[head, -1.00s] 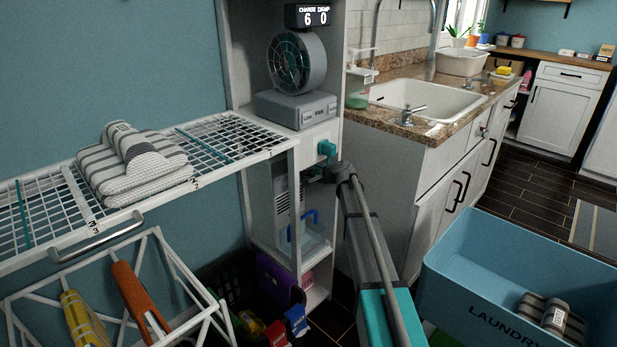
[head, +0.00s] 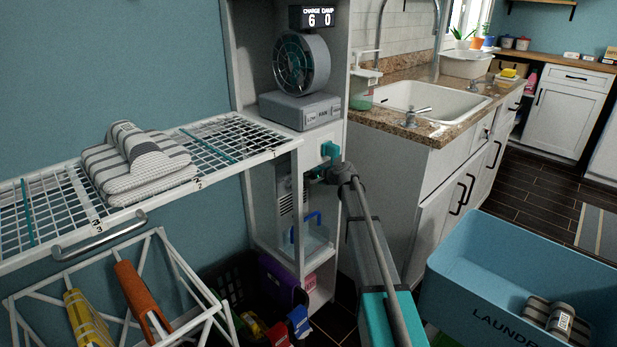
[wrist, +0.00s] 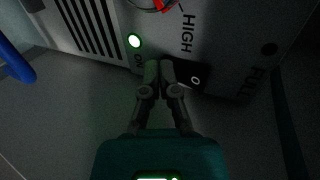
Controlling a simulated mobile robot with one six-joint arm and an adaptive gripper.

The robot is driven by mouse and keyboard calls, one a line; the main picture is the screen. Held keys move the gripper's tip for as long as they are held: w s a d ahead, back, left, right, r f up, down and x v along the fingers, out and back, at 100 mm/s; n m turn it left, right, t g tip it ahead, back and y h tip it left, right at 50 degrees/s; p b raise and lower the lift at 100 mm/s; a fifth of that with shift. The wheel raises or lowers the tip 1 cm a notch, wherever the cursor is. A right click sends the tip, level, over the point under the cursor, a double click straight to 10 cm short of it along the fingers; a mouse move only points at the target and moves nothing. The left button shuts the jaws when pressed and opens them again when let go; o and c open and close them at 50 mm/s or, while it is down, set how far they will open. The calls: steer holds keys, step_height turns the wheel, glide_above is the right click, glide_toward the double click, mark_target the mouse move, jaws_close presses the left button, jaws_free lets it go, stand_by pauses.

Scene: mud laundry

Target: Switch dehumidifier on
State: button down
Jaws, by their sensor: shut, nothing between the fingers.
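The dehumidifier's grey front panel (wrist: 225,50) fills the top of the wrist view, with vent slots at left and the words HIGH, ON and FULL. A black rocker switch (wrist: 196,78) marked O lies right by my fingertips. My gripper (wrist: 160,67) is shut and empty, its tips at the left end of the switch; whether they touch it I cannot tell.
A fan (head: 301,65) stands above on the cabinet. A teal knob (head: 330,150) is on the cabinet front near my wrist. A wire rack (head: 240,137) with a folded striped towel (head: 137,165) is at left. A blue laundry bin (head: 500,270) stands at right.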

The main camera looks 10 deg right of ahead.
steer(key=shift+w+a+r+p, duration=0.2)
steer(key=shift+w+r+p, duration=0.1)
steer(key=shift+r+p, duration=0.4)
steer(key=shift+s+d, duration=0.1)
steer(key=shift+s, duration=0.05)
steer(key=s+d+r+p, duration=0.1)
steer(key=s+d, duration=0.7)
steer(key=s, duration=0.3)
steer(key=shift+s, duration=0.15)
stand_by(0.4)
